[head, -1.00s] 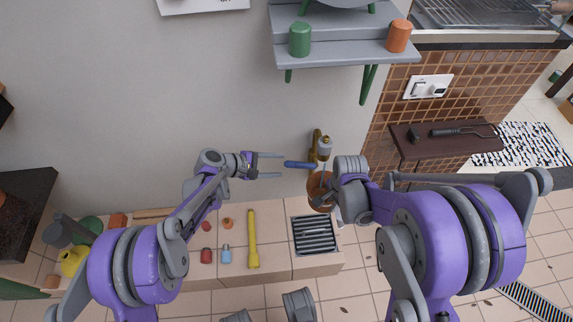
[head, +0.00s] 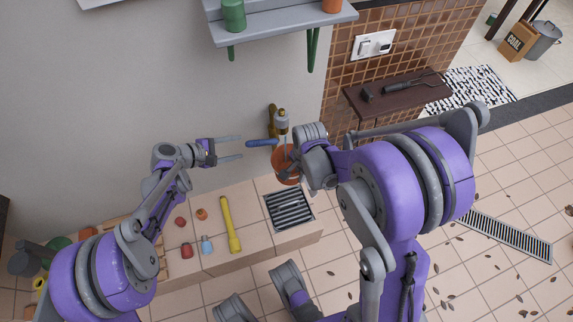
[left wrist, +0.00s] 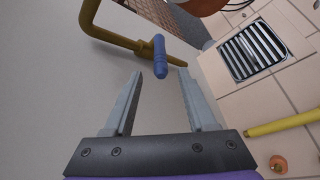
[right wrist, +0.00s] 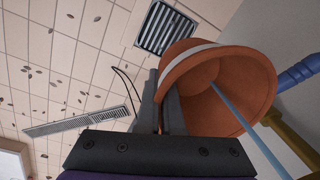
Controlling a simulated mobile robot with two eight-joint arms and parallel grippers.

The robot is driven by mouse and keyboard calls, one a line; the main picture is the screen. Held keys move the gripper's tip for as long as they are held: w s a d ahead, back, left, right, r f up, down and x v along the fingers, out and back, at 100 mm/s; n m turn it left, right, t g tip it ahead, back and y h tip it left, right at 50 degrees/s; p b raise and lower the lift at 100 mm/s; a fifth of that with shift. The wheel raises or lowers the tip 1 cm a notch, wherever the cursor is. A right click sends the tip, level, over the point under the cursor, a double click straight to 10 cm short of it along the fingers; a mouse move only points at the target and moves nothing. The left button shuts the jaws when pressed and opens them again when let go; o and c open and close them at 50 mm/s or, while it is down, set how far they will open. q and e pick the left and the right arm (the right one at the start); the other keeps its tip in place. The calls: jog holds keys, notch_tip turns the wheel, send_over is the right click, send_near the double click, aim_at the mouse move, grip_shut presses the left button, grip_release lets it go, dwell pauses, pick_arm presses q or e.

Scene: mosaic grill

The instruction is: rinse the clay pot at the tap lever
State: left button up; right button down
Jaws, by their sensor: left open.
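The clay pot (head: 284,168) is orange-brown and hangs under the brass tap (head: 282,118). In the right wrist view the pot (right wrist: 238,98) is tilted, with its mouth and pale rim band visible. A thin pale-blue stream (right wrist: 248,120) runs into it. My right gripper (right wrist: 168,65) is closed on the pot's wall; the head view partly hides this grip. The blue tap lever (head: 262,143) points left toward my left gripper (head: 242,148). That gripper is open and empty. In the left wrist view the lever (left wrist: 160,56) lies just ahead, between the lines of the fingers.
A drain grate (head: 290,208) is set in the tiled ledge below the tap. A yellow flashlight-like tool (head: 230,225) and several small coloured items lie left of it. A grey shelf (head: 285,25) hangs above. A dark side table (head: 395,93) stands right of the tap.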

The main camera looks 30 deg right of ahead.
pick_arm(q)
jog(key=shift+d+r+m, duration=0.15)
jog(key=shift+m, duration=0.35)
jog(key=c, duration=0.5)
jog(key=shift+d+r+m+y, duration=0.2)
jog(key=shift+m+y, duration=0.1)
jog(key=shift+m, duration=0.6)
jog(key=shift+c, duration=1.1)
jog(key=shift+s+d+r+m, duration=0.1)
jog(key=shift+d+r+m, duration=0.05)
jog(key=shift+m, duration=0.35)
jog(key=shift+d+r+m, duration=0.1)
jog(key=shift+r+m, duration=0.05)
jog(key=shift+m, duration=0.35)
grip_shut()
notch_tip(320, 180, up, 9)
jog(key=s+d+m+y, duration=0.25)
jog(key=m+y, duration=0.25)
jog(key=m, duration=2.1)
send_over(263, 142)
jog(key=s+a, duration=0.2)
notch_tip(263, 142, down, 8)
jog(key=shift+w+a+f, duration=0.1)
jog(key=shift+w+f, duration=0.2)
jog(key=shift+f, duration=0.35)
jog(key=shift+w+f, duration=0.25)
jog(key=shift+f, duration=0.45)
jog(key=shift+w+a+f, duration=0.1)
jog(key=shift+w+f, duration=0.2)
jog(key=shift+f, duration=0.35)
